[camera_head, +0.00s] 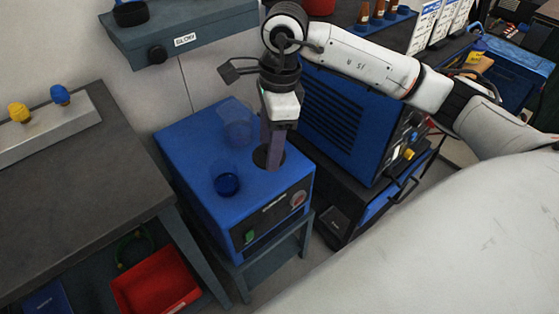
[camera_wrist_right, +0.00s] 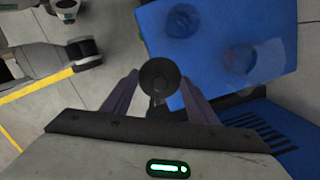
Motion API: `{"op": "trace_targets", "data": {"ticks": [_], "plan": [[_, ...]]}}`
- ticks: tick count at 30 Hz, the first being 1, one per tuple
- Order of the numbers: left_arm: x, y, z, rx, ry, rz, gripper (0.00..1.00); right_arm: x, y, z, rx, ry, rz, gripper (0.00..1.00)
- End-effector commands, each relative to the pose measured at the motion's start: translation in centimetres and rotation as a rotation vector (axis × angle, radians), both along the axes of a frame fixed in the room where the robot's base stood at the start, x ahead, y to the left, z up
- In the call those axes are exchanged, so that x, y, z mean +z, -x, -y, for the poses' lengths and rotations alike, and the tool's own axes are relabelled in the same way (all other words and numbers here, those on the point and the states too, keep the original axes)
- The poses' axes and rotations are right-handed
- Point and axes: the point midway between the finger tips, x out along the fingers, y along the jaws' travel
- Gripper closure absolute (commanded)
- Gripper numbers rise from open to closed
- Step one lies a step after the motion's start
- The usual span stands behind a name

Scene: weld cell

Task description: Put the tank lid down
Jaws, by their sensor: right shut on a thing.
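The tank lid (camera_wrist_right: 159,77) is a small round black disc. In the right wrist view it sits between the two fingers of my right gripper (camera_wrist_right: 158,92), which is shut on it. In the head view my right gripper (camera_head: 272,160) points down over the front right part of the blue tank unit (camera_head: 197,140). The dark lid (camera_head: 261,158) shows partly behind the fingers there, close to the unit's top. I cannot tell whether it touches. A round dark blue opening (camera_head: 227,184) shows on the top, left of the gripper. My left gripper is not in view.
A translucent round shape (camera_head: 238,122) shows at the unit's back. A blue louvred machine (camera_head: 340,118) stands close on the right. A dark workbench (camera_head: 75,190) is on the left, with a red bin (camera_head: 155,284) below. A grey shelf (camera_head: 195,28) hangs behind.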

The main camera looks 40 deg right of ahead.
Motion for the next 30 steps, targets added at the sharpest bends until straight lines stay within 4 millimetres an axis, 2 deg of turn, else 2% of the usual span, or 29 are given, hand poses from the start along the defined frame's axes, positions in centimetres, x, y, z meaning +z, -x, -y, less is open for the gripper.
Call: {"op": "trace_targets", "data": {"ticks": [6,9,13,17,25,30], "plan": [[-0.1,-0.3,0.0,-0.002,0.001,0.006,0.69,-1.4,-2.0,2.5,-0.656,0.000,-0.002,0.68],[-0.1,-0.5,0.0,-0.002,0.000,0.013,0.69,-1.9,-2.7,3.6,-0.907,0.000,0.000,0.68],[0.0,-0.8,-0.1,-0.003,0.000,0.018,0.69,-2.3,-3.3,4.6,-1.139,-0.001,-0.001,0.68],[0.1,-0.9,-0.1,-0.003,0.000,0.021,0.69,-2.7,-3.6,5.2,-1.259,0.000,-0.001,0.68],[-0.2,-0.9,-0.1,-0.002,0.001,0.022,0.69,-7.3,-3.5,5.3,-1.292,0.001,-0.003,0.68],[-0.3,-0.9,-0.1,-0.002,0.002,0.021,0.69,-8.9,-3.6,5.3,-1.290,0.000,-0.001,0.68]]}}
